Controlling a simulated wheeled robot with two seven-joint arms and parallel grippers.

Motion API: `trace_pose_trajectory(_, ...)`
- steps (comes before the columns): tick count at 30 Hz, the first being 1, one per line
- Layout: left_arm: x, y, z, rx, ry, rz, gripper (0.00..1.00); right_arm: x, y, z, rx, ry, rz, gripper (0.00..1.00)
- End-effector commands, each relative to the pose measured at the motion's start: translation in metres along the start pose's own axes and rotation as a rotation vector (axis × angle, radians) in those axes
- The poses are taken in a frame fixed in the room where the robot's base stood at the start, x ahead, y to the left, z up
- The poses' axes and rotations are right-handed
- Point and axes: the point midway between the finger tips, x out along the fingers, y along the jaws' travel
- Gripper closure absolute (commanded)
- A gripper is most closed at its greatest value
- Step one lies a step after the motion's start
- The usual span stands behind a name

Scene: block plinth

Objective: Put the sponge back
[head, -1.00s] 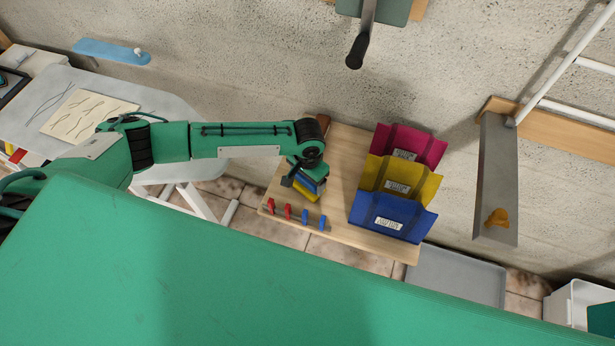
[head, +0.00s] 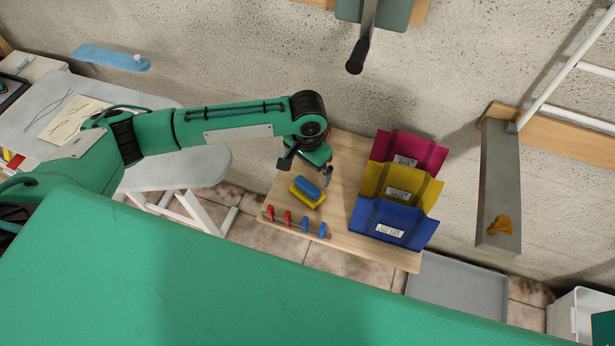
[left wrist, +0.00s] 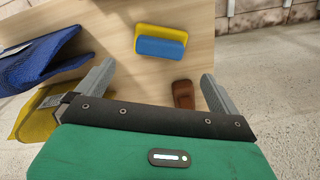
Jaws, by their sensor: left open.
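The sponge (head: 307,189), blue on one side and yellow on the other, lies on the wooden board (head: 340,226). The sponge also shows in the left wrist view (left wrist: 160,45), beyond my fingertips and apart from them. My left gripper (head: 307,170) is open and empty, just behind the sponge in the head view. Its two spread fingers show in the left wrist view (left wrist: 156,82). My right gripper is not in view.
Red and blue pegs (head: 288,219) stand along the board's front edge. Magenta, yellow (head: 400,187) and blue bags stand to the right. A brown object (left wrist: 184,93) lies near one finger in the wrist view. A grey tray (head: 455,285) lies lower right.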

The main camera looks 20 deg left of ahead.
Motion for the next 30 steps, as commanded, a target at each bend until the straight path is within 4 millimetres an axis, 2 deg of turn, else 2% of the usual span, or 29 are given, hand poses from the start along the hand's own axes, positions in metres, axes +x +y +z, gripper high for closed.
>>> trace_pose_trajectory(3, -0.015, 0.0, 0.0, -0.001, 0.001, 0.0, 0.01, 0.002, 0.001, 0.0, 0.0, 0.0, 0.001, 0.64)
trace_pose_trajectory(7, -0.023, 0.0, 0.0, -0.001, -0.001, 0.0, 0.01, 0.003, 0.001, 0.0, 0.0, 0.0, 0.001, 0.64)
trace_pose_trajectory(24, -0.024, 0.001, 0.0, 0.001, 0.0, 0.002, 0.01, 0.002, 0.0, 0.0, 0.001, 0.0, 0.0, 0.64)
trace_pose_trajectory(26, -0.022, 0.005, 0.001, 0.008, 0.004, 0.008, 0.01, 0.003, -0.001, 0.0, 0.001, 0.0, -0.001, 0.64)
trace_pose_trajectory(30, -0.016, 0.03, 0.007, 0.055, 0.036, 0.049, 0.01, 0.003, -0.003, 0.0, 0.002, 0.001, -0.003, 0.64)
